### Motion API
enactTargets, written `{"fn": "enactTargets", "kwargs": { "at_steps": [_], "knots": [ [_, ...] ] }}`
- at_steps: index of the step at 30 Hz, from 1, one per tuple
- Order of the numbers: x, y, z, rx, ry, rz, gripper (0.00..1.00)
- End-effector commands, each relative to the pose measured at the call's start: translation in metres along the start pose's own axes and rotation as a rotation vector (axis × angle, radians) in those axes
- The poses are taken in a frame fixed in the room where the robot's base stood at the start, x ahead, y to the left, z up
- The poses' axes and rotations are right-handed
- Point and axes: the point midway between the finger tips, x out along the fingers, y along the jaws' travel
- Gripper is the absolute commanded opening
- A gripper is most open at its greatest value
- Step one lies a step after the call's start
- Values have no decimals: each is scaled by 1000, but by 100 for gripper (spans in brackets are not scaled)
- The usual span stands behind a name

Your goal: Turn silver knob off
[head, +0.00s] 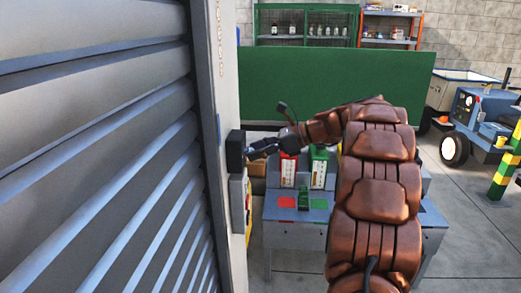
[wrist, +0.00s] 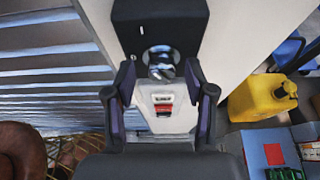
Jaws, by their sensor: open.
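The silver knob (wrist: 160,60) is on the face of a black box (wrist: 180,18) mounted on the pale wall post. In the wrist view my gripper (wrist: 159,68) is open, with one dark finger on each side of the knob. I cannot tell whether either finger touches it. In the head view the black box (head: 236,150) is at the post's edge, and my gripper (head: 262,150) reaches it from the right. The knob itself cannot be made out there.
A pale switch box with a red part (wrist: 163,108) is below the black box. A ribbed shutter (head: 100,140) fills the left. A yellow can (wrist: 262,97) is at right in the wrist view. A grey workbench (head: 290,238) stands beyond the post. Open floor (head: 465,220) lies right.

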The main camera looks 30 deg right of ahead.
Motion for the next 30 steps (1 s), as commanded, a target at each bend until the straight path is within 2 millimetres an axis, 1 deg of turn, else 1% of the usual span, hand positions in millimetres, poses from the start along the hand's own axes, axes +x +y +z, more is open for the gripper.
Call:
{"fn": "enactTargets", "kwargs": {
  "at_steps": [3,19,30],
  "knots": [
    [0,-1,-1,1,0,0,55],
    [0,-1,0,0,0,0,0],
    [0,0,1,-27,0,-11,0]
  ]
}}
